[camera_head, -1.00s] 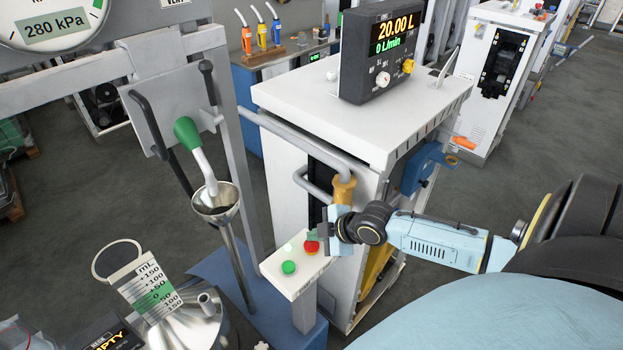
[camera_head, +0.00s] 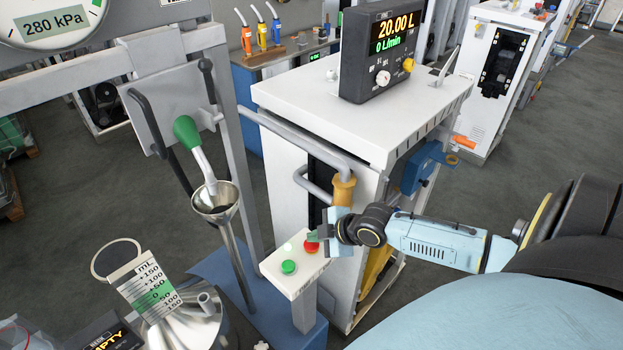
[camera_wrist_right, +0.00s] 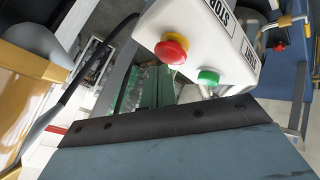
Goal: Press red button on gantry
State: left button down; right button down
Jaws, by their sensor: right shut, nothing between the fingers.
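The red button (camera_head: 311,248) sits on a white panel (camera_head: 285,281) on a post, with a green button (camera_head: 288,267) nearer the front. My right gripper (camera_head: 314,237) is shut and empty, its fingertips just above and overlapping the red button in the head view; I cannot tell whether they touch it. In the right wrist view the red button (camera_wrist_right: 172,49) has a yellow collar and stands beside the green button (camera_wrist_right: 208,78), with STOP and START labels partly readable. My left gripper is not in view.
A white dispenser cabinet (camera_head: 300,90) with a display box (camera_head: 382,48) stands right behind the panel. A funnel (camera_head: 215,203) and green-handled nozzle (camera_head: 187,132) are to the left. A metal measuring can (camera_head: 185,322) stands at the front left.

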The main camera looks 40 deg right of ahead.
aim_at(316, 245)
jog(key=shift+f, duration=0.5)
dwell(0.7)
jog(key=shift+r, duration=0.1)
jog(key=shift+r+p, duration=0.75)
jog(key=shift+r, duration=0.05)
jog(key=shift+r, duration=0.1)
notch_tip(316, 245, up, 5)
jog(key=p, duration=0.5)
dwell(0.7)
